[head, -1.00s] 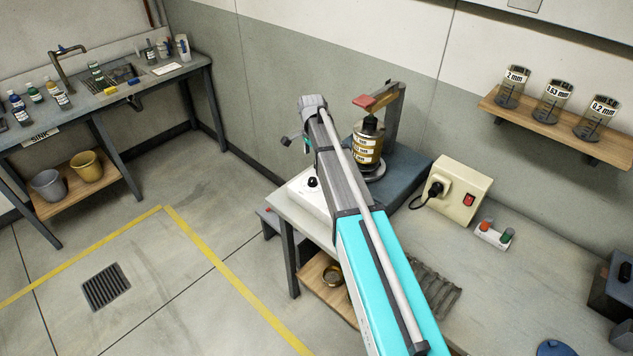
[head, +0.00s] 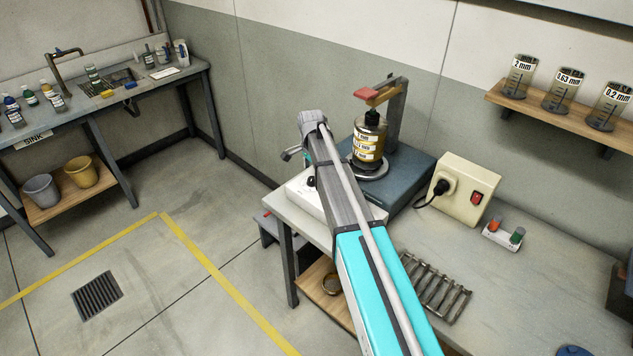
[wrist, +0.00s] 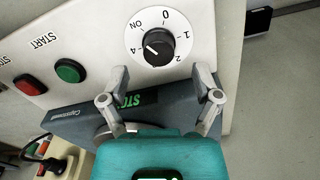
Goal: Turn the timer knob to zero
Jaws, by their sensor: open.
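The timer knob (wrist: 158,46) is black on a round white dial marked ON, 0, 1, 2 and 4. Its white pointer seems to point left and down, near the 4, away from the 0 at the top. My gripper (wrist: 161,74) is open, its two fingers apart just below the dial in the wrist view and not closed on the knob. In the head view my gripper (head: 291,154) shows only partly at the arm's end, above the white control box (head: 302,199).
A green START button (wrist: 69,71) and a red button (wrist: 30,84) sit left of the dial. A cream socket box (head: 466,185) and a metal rack (head: 436,287) share the bench.

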